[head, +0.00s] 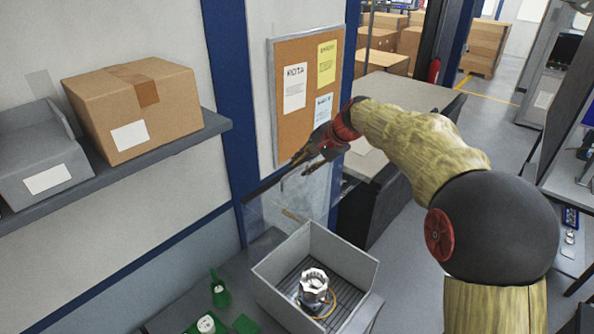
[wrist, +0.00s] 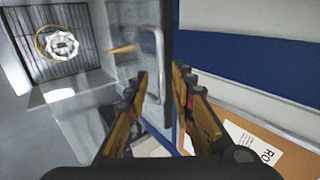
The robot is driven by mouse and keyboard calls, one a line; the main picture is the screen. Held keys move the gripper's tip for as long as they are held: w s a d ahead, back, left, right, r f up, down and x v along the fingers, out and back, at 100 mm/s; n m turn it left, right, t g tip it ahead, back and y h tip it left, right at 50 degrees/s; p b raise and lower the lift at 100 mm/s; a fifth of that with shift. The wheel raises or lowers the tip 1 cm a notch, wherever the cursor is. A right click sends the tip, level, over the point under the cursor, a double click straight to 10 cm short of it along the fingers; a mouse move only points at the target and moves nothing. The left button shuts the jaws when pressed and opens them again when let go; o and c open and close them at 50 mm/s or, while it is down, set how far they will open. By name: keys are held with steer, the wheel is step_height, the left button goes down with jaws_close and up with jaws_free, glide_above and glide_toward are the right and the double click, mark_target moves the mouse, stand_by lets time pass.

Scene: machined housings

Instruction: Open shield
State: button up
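The shield looks like a clear panel (head: 305,200), standing behind the grey box and hard to make out against the wall. In the wrist view the panel (wrist: 148,88) has a dark edge strip and a pale bowed handle (wrist: 157,62). My gripper (head: 318,152) is above and behind the box, at the panel's upper part. In the wrist view my gripper (wrist: 160,76) has its fingers apart, with the dark edge strip between them. I cannot tell whether either finger touches it. A silver machined housing (head: 314,284) sits inside the open-topped box (head: 345,256).
A shelf (head: 190,138) on the left wall holds a cardboard box (head: 165,95) and a grey bin (head: 30,140). A notice board (head: 284,110) hangs close behind my gripper. Open floor lies at right.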

steer(key=v, duration=0.6)
steer(key=shift+s+d+r, duration=0.2)
steer(key=shift+r, duration=0.05)
